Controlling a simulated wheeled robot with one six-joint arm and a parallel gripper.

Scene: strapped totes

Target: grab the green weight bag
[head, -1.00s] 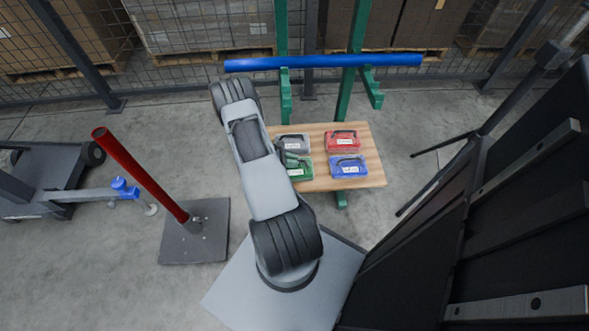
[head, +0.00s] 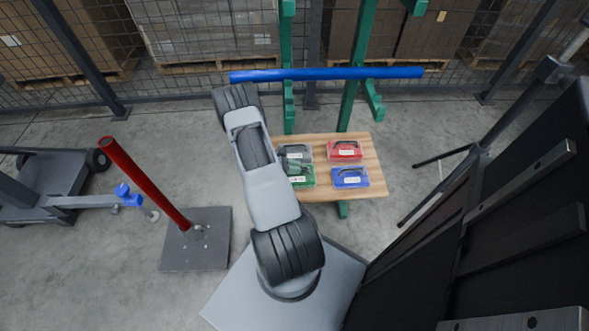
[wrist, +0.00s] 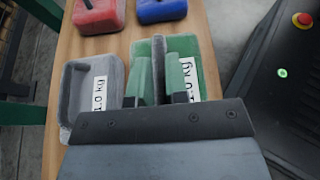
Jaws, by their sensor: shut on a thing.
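The green weight bag (head: 308,176) lies at the front left of a wooden table's group of bags, partly hidden by my arm. In the wrist view the green bag (wrist: 206,62) fills the middle, with a white label partly covered by my gripper. My gripper (wrist: 160,72) reaches over it and is shut on it, around its handle area. The exact contact on the handle is hard to make out. The bag appears to rest on the table; I cannot see any gap under it.
A grey bag (wrist: 78,88) marked 1.0 kg sits close beside the green one. A red bag (head: 345,150) and a blue bag (head: 350,178) lie nearby on the wooden table (head: 372,160). A blue bar (head: 330,75) on green posts spans behind. A red post (head: 145,185) stands left.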

